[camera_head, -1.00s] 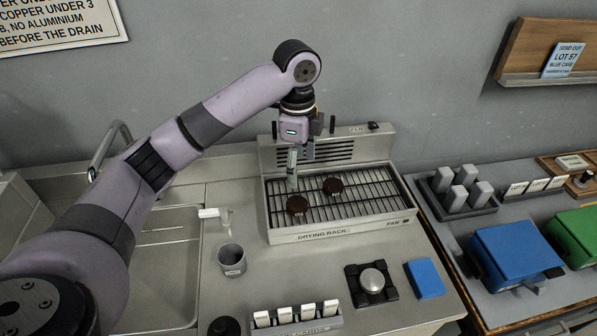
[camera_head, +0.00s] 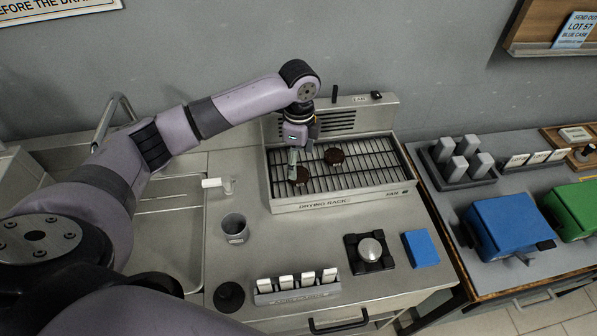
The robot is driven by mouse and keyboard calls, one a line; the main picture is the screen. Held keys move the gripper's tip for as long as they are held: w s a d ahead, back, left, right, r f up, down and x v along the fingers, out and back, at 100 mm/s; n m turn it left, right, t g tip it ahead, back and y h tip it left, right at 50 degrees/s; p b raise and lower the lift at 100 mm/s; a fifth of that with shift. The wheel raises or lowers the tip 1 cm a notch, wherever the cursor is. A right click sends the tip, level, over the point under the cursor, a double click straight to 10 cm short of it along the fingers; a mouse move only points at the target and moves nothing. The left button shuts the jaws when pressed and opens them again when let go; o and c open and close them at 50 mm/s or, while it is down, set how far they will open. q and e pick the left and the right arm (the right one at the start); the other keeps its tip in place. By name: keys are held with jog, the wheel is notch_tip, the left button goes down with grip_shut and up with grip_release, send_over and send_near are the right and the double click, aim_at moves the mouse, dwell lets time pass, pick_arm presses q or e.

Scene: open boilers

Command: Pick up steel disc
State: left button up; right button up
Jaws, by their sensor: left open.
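My left gripper (camera_head: 294,172) is open, pointing down at the left disc. Its fingers cover part of that disc's left side; I cannot tell whether they touch it. A shiny silver round piece (camera_head: 370,249) sits on a black square base on the counter, well apart from the gripper. My right gripper is out of view.
The drying rack (camera_head: 340,200) has a raised back panel behind the gripper. A grey cup (camera_head: 234,229), a holder with white cards (camera_head: 297,289) and a blue block (camera_head: 421,248) stand on the counter. A sink lies left. Blue (camera_head: 506,226) and green cases stand right.

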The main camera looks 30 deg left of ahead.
aim_at(298, 173)
pick_arm(q)
jog(key=f+p, duration=0.1)
jog(key=f, duration=0.1)
jog(key=f+p, duration=0.1)
jog(key=f, duration=0.1)
jog(key=shift+a+f+p, duration=0.2)
jog(key=shift+f+p, duration=0.1)
jog(key=shift+f, duration=0.35)
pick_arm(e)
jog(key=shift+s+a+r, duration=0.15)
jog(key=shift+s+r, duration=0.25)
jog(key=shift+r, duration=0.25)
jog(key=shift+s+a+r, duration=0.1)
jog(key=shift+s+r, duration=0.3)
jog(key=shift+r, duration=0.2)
pick_arm(q)
jog(key=shift+c, duration=0.3)
jog(key=c, duration=1.3)
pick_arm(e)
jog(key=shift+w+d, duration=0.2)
pick_arm(q)
jog(key=shift+w+r, duration=0.1)
